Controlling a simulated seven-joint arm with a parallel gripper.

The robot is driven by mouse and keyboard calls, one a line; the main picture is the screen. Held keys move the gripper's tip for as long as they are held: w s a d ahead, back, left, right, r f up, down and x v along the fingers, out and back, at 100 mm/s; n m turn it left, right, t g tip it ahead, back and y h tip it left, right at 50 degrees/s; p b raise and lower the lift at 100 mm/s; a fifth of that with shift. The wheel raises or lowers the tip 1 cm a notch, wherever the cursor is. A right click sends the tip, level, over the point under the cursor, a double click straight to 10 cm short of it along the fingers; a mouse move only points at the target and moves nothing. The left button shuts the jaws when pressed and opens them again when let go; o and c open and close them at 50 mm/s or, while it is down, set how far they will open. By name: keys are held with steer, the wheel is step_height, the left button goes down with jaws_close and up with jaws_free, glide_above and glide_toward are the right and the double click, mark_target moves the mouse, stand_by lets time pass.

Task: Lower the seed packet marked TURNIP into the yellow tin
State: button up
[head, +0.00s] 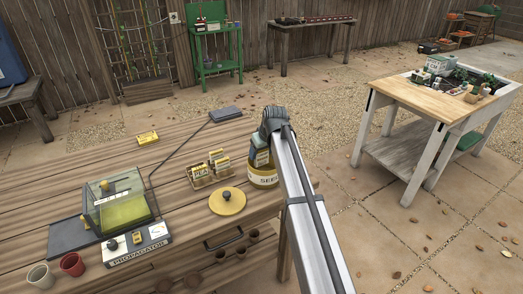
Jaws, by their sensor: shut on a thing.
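The yellow tin (263,179), with a label starting SEE, stands near the right edge of the wooden bench. My gripper (266,136) is above it, pointing down, shut on a seed packet (259,157). The packet is upright at the tin's mouth, and its lower end appears to be inside or behind the rim; I cannot tell which. Its marking is too small to read. My arm covers the right side of the tin, and the fingertips are mostly hidden.
A round yellow lid (227,203) lies in front of the tin. A rack of packets (201,177), one marked PEA, stands left of it. A propagator (122,208) and two cups (72,264) are further left. A yellow packet (147,138) lies at the back.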

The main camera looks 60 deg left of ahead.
steer(key=shift+f, duration=0.15)
stand_by(0.5)
steer(key=o, duration=1.1)
steer(key=v, duration=1.4)
